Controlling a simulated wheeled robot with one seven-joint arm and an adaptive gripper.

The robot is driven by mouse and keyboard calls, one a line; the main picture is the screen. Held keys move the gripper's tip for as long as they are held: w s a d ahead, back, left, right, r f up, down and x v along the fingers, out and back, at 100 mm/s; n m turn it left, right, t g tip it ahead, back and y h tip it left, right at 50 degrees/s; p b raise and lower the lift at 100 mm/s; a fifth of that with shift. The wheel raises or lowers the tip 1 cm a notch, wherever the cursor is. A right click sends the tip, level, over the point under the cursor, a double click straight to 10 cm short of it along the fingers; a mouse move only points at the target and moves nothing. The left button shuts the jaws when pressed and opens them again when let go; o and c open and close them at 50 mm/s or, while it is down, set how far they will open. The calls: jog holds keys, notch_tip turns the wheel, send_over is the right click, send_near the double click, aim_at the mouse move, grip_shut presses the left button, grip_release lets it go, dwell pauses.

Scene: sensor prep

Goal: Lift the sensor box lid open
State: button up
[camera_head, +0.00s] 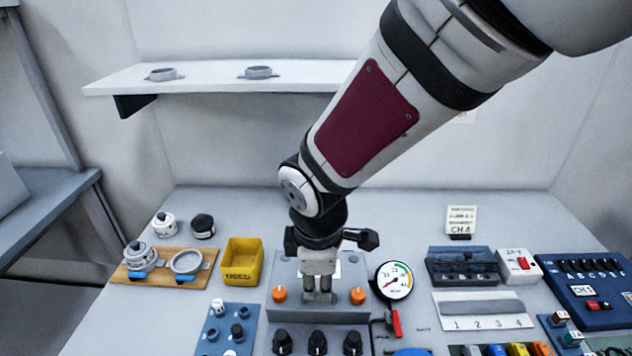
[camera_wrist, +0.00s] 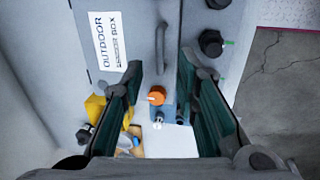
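The grey sensor box (camera_head: 345,312) sits at the front middle of the bench, with an orange knob on each side. In the wrist view its grey face (camera_wrist: 138,25) carries a white label reading "OUTDOOR" and "BOX"; an orange knob (camera_wrist: 156,95) shows between my fingers. The lid looks closed, though my arm and gripper hide part of it. A grey bar-like handle (camera_wrist: 201,62) shows near my right finger in the wrist view. My gripper (camera_head: 318,296) points down over the middle of the box. Its fingers are apart with nothing clearly held; contact with the box cannot be told.
A dial gauge (camera_head: 394,281) with a red handle stands close right of the box. A yellow bin (camera_head: 242,263) and a wooden board (camera_head: 165,268) lie left. Black knobs (camera_head: 317,342) are in front. A blue panel (camera_head: 590,290) is far right. A shelf (camera_head: 210,80) hangs behind.

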aim_at(318, 292)
jog(key=shift+w+f, duration=0.2)
jog(key=shift+f, duration=0.8)
jog(key=shift+w+f, duration=0.2)
jog(key=shift+f, duration=0.75)
jog(key=shift+c, duration=0.3)
grip_shut()
